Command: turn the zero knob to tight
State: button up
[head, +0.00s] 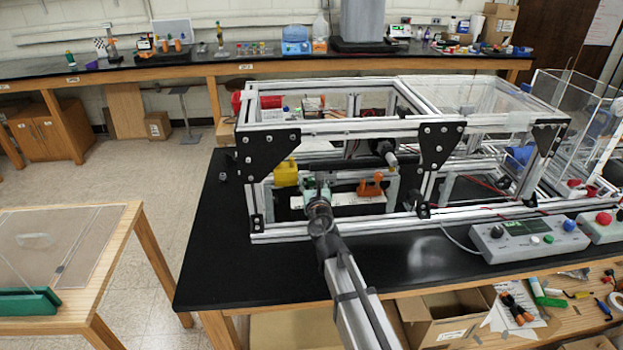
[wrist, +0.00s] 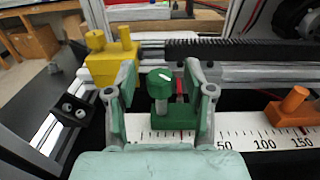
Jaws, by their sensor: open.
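The zero knob looks to be the green knob (wrist: 160,80) with a white mark on its top. It stands on a green block (wrist: 175,118) over a white ruler (wrist: 245,138) in the wrist view. My gripper (wrist: 160,74) is open, with one finger left and one right of the knob. Gaps show between the knob and both fingers, so I see no contact. In the head view, my gripper (head: 318,190) reaches into the extrusion frame (head: 345,232) and hides the knob. I cannot read a tight marking.
A yellow block (wrist: 110,62) stands left of the knob, and an orange clamp (wrist: 289,107) sits further right along the ruler. A black toothed rail (wrist: 240,50) runs behind. Frame bars and black corner plates (head: 441,146) surround my gripper. A control box (head: 528,238) stands right.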

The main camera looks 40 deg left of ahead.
jog(key=shift+w+a, duration=0.35)
grip_shut()
jog(key=shift+r, duration=0.1)
jog(key=shift+r+m+t+h+p, duration=0.2)
jog(key=shift+m+t+h+p, duration=0.25)
jog(key=shift+p, duration=0.75)
jog(key=shift+f+m+t+h+p, duration=0.25)
jog(key=shift+m+t+h+p, duration=0.1)
jog(key=shift+t+h, duration=0.1)
